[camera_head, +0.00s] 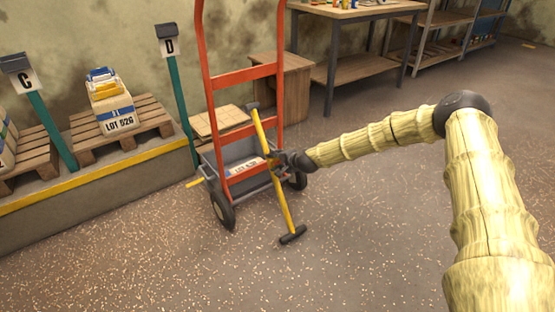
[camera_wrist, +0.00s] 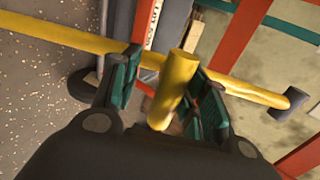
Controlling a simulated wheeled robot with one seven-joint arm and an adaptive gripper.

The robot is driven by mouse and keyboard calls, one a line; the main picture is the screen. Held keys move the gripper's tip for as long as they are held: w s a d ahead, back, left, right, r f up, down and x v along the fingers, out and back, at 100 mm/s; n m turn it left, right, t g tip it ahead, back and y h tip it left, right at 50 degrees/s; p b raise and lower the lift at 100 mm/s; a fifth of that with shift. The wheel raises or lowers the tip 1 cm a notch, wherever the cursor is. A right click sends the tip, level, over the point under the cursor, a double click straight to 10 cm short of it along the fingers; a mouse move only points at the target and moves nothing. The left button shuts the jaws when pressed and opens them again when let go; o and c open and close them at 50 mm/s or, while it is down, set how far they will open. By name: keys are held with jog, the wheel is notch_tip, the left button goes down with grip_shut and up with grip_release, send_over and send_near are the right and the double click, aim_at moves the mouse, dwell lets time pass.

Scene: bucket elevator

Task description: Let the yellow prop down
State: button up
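The yellow prop (camera_head: 284,207) is a long bar with dark ends, standing slightly tilted against the orange hand truck (camera_head: 243,133). Its lower dark foot is at the floor in front of the truck. My gripper (camera_head: 276,161) is at the bar's middle. In the wrist view, the prop (camera_wrist: 75,38) crosses beyond the fingers, and a short yellow peg (camera_wrist: 178,80) points back between them. My gripper (camera_wrist: 163,62) appears open around the peg, with a gap on the left and the right finger close to it. The peg's contact with the fingers is not clear.
A grey bin with a labelled sack (camera_head: 248,169) sits low in the hand truck. A workbench (camera_head: 345,12) stands behind. The front floor is clear.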

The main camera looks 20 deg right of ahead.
jog(key=shift+a, duration=0.6)
jog(key=shift+w+d, duration=0.1)
jog(key=shift+d+r, duration=0.3)
jog(key=shift+d, duration=0.2)
jog(key=v, duration=1.1)
jog(key=shift+s, duration=0.4)
jog(key=shift+a, duration=0.2)
